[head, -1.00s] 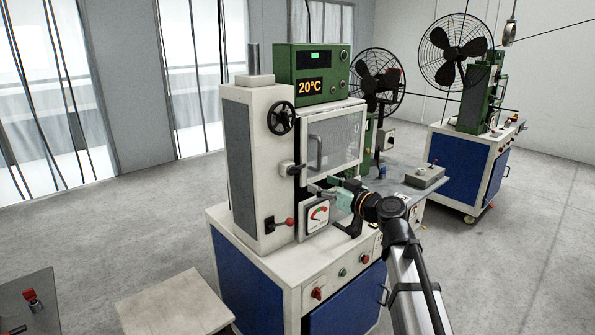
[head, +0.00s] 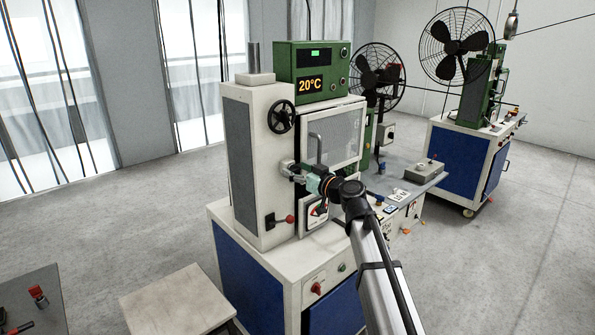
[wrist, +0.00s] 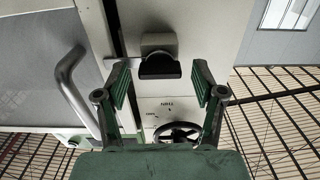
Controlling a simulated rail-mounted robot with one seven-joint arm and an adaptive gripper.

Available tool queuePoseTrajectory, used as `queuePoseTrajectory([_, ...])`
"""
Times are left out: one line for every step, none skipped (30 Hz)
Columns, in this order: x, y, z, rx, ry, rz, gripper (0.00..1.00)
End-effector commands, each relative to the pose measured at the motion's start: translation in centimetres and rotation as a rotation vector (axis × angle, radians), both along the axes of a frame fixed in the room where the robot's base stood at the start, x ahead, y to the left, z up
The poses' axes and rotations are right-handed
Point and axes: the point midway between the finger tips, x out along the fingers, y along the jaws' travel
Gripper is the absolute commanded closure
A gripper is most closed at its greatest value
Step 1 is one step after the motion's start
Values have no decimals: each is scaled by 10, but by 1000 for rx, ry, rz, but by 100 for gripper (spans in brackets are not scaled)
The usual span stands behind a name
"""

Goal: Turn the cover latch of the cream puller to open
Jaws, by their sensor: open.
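The cream puller (head: 262,165) stands on a blue-and-white cabinet in the head view. Its cover (head: 345,135) looks closed and has a grey bar handle, which also shows in the wrist view (wrist: 76,88). The cover latch (wrist: 159,66), a dark knob on a pale mount, sits beside the cover edge; its front is black in the wrist view. My gripper (wrist: 161,70) is open, with one green-padded finger on each side of the latch. I cannot tell whether a finger touches it. In the head view my gripper (head: 297,174) partly covers the latch.
A black handwheel (head: 281,117) is above the latch on the puller. A green box reading 20°C (head: 311,86) stands on top. A gauge (head: 314,213) and a red-tipped lever (head: 290,219) are below. A fan (head: 378,75) stands behind. A stool (head: 175,300) is in front.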

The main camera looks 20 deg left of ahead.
Motion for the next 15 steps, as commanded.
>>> queuePoseTrajectory([0, 0, 0, 0, 0, 0, 31])
queuePoseTrajectory([0, 0, 0, 0, 0, 0, 38])
queuePoseTrajectory([0, 0, 0, 0, 0, 0, 52])
queuePoseTrajectory([0, 0, 0, 0, 0, 0, 63])
queuePoseTrajectory([0, 0, 0, 0, 0, 0, 74])
queuePoseTrajectory([0, 0, 0, 0, 0, 0, 88])
queuePoseTrajectory([0, 0, 0, 0, 0, 0, 92])
queuePoseTrajectory([0, 0, 0, 0, 0, 0, 92])
queuePoseTrajectory([0, 0, 0, 0, 0, 0, 91])
queuePoseTrajectory([0, 0, 0, 0, 0, 0, 91])
queuePoseTrajectory([0, 0, 0, 0, 0, 0, 91])
queuePoseTrajectory([0, 0, 0, 1, 2, 0, 91])
queuePoseTrajectory([0, 0, 0, 1, 3, 0, 91])
queuePoseTrajectory([0, 0, 0, 2, 4, 0, 91])
queuePoseTrajectory([0, 0, 0, 5, 9, 0, 91])
